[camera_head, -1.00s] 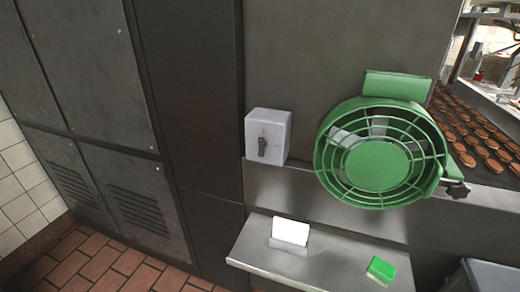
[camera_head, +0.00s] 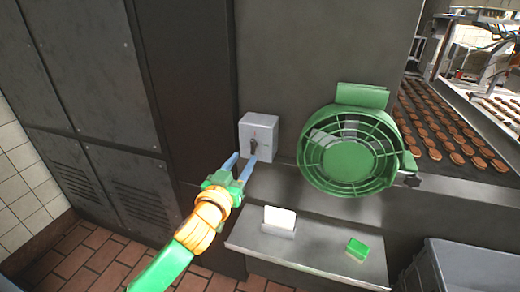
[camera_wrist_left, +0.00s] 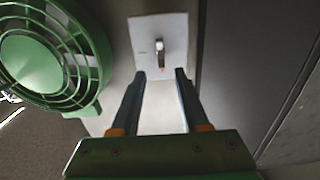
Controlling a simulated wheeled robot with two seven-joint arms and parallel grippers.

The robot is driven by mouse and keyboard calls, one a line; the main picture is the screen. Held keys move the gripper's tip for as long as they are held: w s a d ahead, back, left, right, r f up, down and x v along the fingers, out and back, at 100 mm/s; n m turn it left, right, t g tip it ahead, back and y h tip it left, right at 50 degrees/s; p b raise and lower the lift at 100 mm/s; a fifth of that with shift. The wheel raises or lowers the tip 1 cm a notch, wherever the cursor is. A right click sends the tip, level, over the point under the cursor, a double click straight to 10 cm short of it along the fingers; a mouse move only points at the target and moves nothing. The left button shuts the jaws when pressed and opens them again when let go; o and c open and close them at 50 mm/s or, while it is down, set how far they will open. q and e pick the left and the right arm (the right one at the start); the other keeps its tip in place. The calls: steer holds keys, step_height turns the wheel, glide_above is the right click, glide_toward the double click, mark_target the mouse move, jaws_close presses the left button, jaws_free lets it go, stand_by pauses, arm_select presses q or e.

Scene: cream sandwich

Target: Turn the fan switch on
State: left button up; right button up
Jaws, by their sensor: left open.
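My right gripper is not in view.
A metal shelf (camera_head: 318,263) below holds a white card in a holder (camera_head: 280,220) and a green block (camera_head: 357,248). A grey bin (camera_head: 465,262) stands at lower right. Dark cabinets (camera_head: 85,90) are on the left. A conveyor with round brown cookies (camera_head: 440,130) runs behind the fan.

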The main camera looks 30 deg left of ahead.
mark_target(252, 147)
arm_select(q)
steer(key=p+x, duration=0.1)
steer(key=x, duration=0.5)
steer(key=shift+w+a+f, duration=0.15)
steer(key=shift+w, duration=0.25)
jaws_close()
